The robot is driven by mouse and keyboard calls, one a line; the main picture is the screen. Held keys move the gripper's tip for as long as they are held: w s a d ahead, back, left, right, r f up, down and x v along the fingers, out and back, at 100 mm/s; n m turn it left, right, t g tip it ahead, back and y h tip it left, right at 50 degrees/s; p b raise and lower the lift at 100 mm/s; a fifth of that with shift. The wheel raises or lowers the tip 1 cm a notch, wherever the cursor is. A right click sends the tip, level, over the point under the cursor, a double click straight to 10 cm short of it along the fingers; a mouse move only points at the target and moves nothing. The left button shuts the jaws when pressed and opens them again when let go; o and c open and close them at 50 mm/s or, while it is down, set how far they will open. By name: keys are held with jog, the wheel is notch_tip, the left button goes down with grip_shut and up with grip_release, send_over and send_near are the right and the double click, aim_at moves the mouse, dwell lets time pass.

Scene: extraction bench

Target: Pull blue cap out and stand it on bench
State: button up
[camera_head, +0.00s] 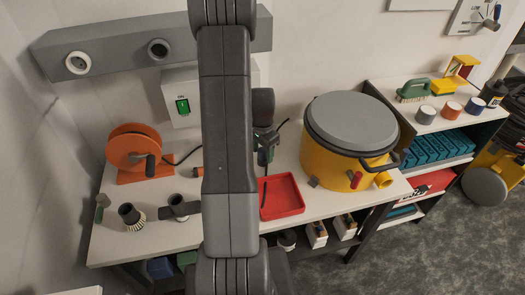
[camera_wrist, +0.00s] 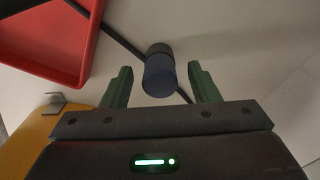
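The blue cap (camera_wrist: 159,78) is a short dark blue cylinder in the wrist view, with a dark grey round part (camera_wrist: 158,49) directly against its far end. My gripper (camera_wrist: 159,68) is open, its two green fingers on either side of the cap with a visible gap to each. In the head view my gripper (camera_head: 265,142) is over the bench behind the red tray, partly hidden by my arm. I cannot make out the cap there. The pale bench (camera_head: 235,238) is largely covered by my arm in that view.
A red tray (camera_head: 282,213) lies in front of my gripper. A yellow drum (camera_head: 325,165) with a grey lid stands right of it. An orange reel (camera_head: 135,147) and a round brush (camera_head: 131,216) are at the left. A dark cable (camera_wrist: 108,31) passes near the cap.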

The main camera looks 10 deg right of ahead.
notch_tip(320, 180, up, 8)
jog(key=shift+f, duration=0.25)
dwell(0.4)
jog(key=shift+f, duration=0.15)
notch_tip(320, 180, down, 7)
jog(key=shift+r, duration=0.1)
jog(key=shift+r+p, duration=0.75)
jog(key=shift+r, duration=0.15)
jog(key=shift+f, duration=0.15)
